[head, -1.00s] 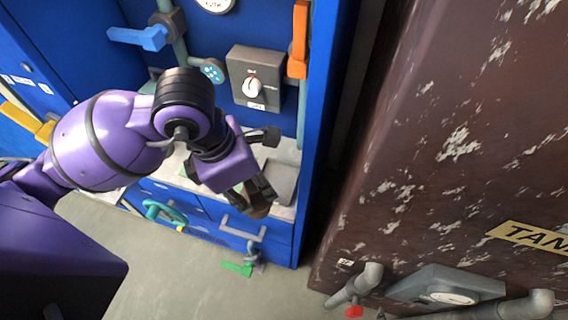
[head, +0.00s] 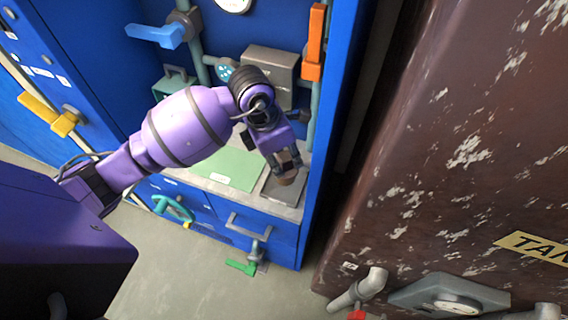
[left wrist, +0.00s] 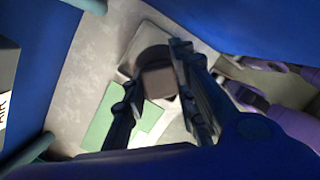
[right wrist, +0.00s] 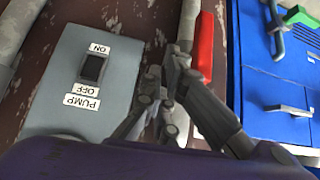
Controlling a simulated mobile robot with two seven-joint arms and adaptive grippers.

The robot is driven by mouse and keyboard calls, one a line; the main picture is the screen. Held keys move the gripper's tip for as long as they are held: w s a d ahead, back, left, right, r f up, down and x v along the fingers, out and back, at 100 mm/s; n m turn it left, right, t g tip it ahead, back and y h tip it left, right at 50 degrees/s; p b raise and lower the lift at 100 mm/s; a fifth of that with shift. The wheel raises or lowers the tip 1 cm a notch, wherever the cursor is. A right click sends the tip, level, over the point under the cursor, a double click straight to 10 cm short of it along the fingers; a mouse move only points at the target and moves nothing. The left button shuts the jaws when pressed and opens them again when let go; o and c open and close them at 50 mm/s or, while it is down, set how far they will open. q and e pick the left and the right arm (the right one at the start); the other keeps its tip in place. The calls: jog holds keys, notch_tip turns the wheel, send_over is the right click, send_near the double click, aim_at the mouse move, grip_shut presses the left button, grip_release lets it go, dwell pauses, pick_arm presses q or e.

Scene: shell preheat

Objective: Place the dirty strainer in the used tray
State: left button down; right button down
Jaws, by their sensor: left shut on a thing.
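My left gripper (head: 287,163) is shut on the dirty strainer (head: 289,178), a small brown round piece. In the left wrist view, the strainer (left wrist: 153,60) shows as a dark disc with a brown block between the fingers. The grey used tray (head: 281,194) lies on the counter's right end, under and around the strainer in the picture. I cannot tell whether the strainer touches it. The tray also shows behind the strainer in the left wrist view (left wrist: 142,39). My right gripper (right wrist: 165,80) has its fingertips together and looks empty.
A green mat (head: 228,167) lies left of the tray on the counter. A blue cabinet wall (head: 325,125) rises close on the tray's right. A grey control box (head: 270,63) and an orange handle (head: 314,45) are behind. The right wrist faces a pump switch panel (right wrist: 88,75).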

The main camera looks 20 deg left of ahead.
pick_arm(q)
jog(key=x, duration=0.3)
jog(key=shift+s+a+f, duration=0.1)
jog(key=shift+a+f, duration=0.15)
jog(key=shift+f, duration=0.15)
jog(key=c, duration=1.4)
grip_release()
pick_arm(e)
jog(key=shift+s+f, duration=0.45)
jog(key=shift+s, duration=0.25)
jog(key=shift+w, duration=0.1)
